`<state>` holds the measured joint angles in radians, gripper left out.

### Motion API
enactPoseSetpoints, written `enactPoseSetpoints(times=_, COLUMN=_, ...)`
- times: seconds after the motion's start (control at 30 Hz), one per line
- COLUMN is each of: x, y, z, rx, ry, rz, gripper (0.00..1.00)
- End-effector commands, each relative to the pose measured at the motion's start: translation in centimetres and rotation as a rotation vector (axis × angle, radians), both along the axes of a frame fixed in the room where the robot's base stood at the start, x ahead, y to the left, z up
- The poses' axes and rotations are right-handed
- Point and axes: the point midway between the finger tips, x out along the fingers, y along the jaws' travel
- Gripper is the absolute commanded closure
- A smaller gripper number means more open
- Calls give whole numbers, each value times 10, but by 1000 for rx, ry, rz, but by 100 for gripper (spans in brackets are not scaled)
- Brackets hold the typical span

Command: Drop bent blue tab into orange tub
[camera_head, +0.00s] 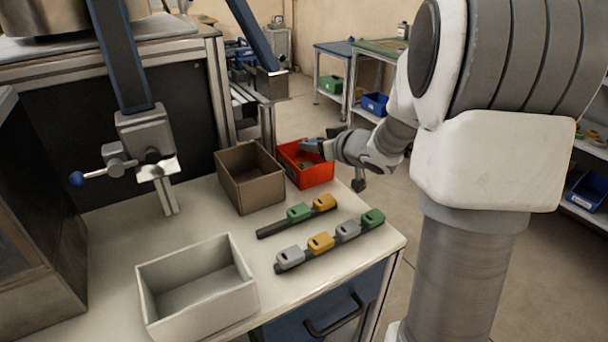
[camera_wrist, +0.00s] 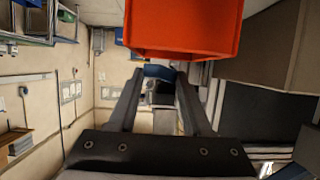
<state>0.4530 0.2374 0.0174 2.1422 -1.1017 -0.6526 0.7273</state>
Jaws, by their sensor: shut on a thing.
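The orange tub (camera_head: 311,177) stands at the back right of the worktop, beside a brown bin. In the wrist view the orange tub (camera_wrist: 185,28) fills the top middle. My gripper (camera_head: 316,146) is over the tub, near its rim height. In the wrist view my gripper (camera_wrist: 158,78) is shut on the blue tab (camera_wrist: 158,71), which spans its fingertips. In the head view the tab is small and its bend cannot be made out. Something green lies inside the tub, partly hidden.
The brown bin (camera_head: 248,184) touches or nearly touches the tub on the left. A white bin (camera_head: 196,288) stands at the front. Two dark rails with green, yellow and grey tabs lie between, the shorter rail (camera_head: 273,230) behind the longer one (camera_head: 291,264). A press with a blue-knobbed lever (camera_head: 77,178) stands left.

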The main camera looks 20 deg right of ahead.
Motion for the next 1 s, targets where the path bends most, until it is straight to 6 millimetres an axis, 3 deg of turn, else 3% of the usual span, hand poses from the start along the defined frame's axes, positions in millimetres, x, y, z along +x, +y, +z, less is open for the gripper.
enactPoseSetpoints(times=0.1, x=0, y=0, z=-10, rx=-1, ry=-1, rz=0, gripper=100)
enactPoseSetpoints(times=0.4, x=0, y=0, z=-10, rx=0, ry=-1, rz=0, gripper=100)
enactPoseSetpoints(times=0.43, x=0, y=0, z=-10, rx=0, ry=-1, rz=0, gripper=49)
enactPoseSetpoints(times=0.6, x=0, y=0, z=-10, rx=0, ry=0, rz=0, gripper=18)
enactPoseSetpoints(times=1.0, x=-5, y=-1, z=-7, rx=0, ry=0, rz=-1, gripper=16)
